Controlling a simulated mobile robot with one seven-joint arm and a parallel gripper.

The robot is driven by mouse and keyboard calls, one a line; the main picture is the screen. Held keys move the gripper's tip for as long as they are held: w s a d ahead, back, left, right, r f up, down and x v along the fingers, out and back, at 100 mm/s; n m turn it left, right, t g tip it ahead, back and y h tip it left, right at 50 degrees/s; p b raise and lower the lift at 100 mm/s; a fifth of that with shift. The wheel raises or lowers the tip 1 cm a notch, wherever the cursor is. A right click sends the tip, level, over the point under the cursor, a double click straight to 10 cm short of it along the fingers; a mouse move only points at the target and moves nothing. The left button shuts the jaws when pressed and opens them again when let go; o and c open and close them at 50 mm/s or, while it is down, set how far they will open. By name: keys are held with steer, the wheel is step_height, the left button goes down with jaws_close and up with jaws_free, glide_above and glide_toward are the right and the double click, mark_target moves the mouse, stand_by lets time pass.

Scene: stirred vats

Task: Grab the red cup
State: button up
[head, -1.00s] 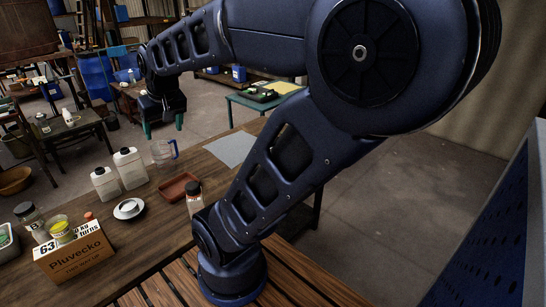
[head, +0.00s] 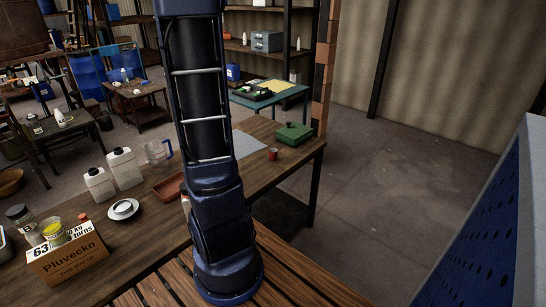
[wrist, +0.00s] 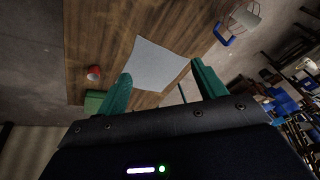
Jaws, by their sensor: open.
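The red cup (head: 272,154) is small and stands on the wooden table near its far right end in the head view. In the wrist view the red cup (wrist: 94,73) lies left of my gripper (wrist: 162,68), near the table's edge. My gripper's two green fingers are spread apart with nothing between them. They are above the table, with a grey sheet of paper (wrist: 160,62) in view beyond the gap. The cup is outside the fingers. In the head view my arm rises out of the top of the picture, and the gripper is not seen there.
A green box (head: 294,135) sits close behind the cup. A clear pitcher with a blue handle (head: 158,152), white bottles (head: 124,168), a reddish tray (head: 168,188), a white dish (head: 123,209) and a cardboard box (head: 68,262) stand on the left part of the table.

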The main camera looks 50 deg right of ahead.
steer(key=d+f+m+g+h, duration=0.1)
steer(key=d+f+m, duration=0.1)
steer(key=d+f, duration=0.55)
steer(key=d+f+m+h, duration=0.15)
steer(key=d+f, duration=0.25)
steer(key=d, duration=0.6)
steer(key=m+g, duration=0.2)
steer(key=m, duration=0.2)
glide_above(273, 155)
steer(key=w+a, duration=0.1)
steer(key=w, duration=0.1)
step_height(273, 155, down, 12)
steer(key=x, duration=0.5)
steer(key=shift+s+d+r, duration=0.1)
steer(key=shift+s, duration=0.2)
steer(key=shift+x, duration=2.85)
steer(key=shift+s+a, duration=0.1)
steer(key=shift+a, duration=0.1)
steer(key=c, duration=1)
